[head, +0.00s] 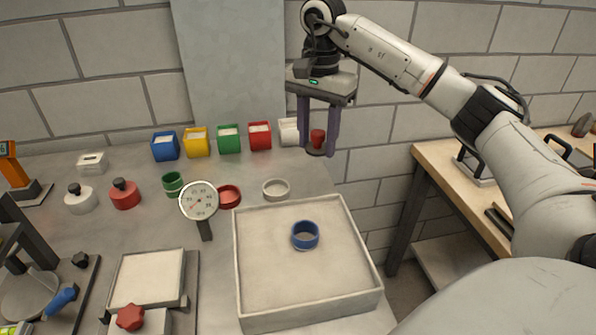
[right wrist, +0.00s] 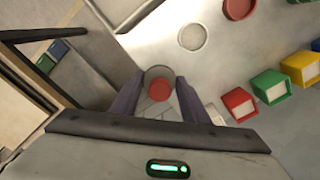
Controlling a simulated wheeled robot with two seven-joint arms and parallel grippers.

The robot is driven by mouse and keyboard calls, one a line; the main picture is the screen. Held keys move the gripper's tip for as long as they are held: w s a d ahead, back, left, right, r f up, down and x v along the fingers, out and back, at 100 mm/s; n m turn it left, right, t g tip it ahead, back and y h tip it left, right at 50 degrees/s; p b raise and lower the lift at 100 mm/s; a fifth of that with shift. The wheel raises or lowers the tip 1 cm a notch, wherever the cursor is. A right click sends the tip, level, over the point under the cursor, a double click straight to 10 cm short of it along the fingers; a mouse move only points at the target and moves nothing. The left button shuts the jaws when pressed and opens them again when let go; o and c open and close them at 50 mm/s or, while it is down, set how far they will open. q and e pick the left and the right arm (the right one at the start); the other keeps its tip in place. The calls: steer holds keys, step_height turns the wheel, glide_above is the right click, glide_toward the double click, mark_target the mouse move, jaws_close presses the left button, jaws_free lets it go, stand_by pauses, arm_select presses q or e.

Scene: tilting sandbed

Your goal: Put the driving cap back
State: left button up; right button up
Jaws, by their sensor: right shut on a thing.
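My right gripper (head: 318,148) is shut on what looks like the driving cap (head: 317,137), a red knob on a dark round disc. It hangs upright in front of the wall near the table's back right corner. In the right wrist view the cap's red knob (right wrist: 159,90) shows between the two purple fingers, with a grey round rim around it. A blue ring (head: 305,241) sits in the shallow sandbed tray (head: 238,262). My left gripper is not in view.
Blue, yellow, green, red and white bins (head: 289,138) line the table's back. A dial gauge (head: 199,200), a red dish (head: 229,204) and a pale dish (head: 276,197) stand behind the tray. Knobbed weights (head: 124,199) are at left. A wooden bench (head: 440,155) lies right, past a gap.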

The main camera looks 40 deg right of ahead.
mark_target(320, 149)
steer(key=f, duration=0.4)
steer(key=shift+s+f, duration=0.3)
steer(key=shift+s, duration=0.1)
steer(key=shift+w+f, duration=0.1)
steer(key=shift+f, duration=2.3)
steer(key=o, duration=1)
step_height(320, 149, up, 12)
steer(key=shift+r, duration=0.15)
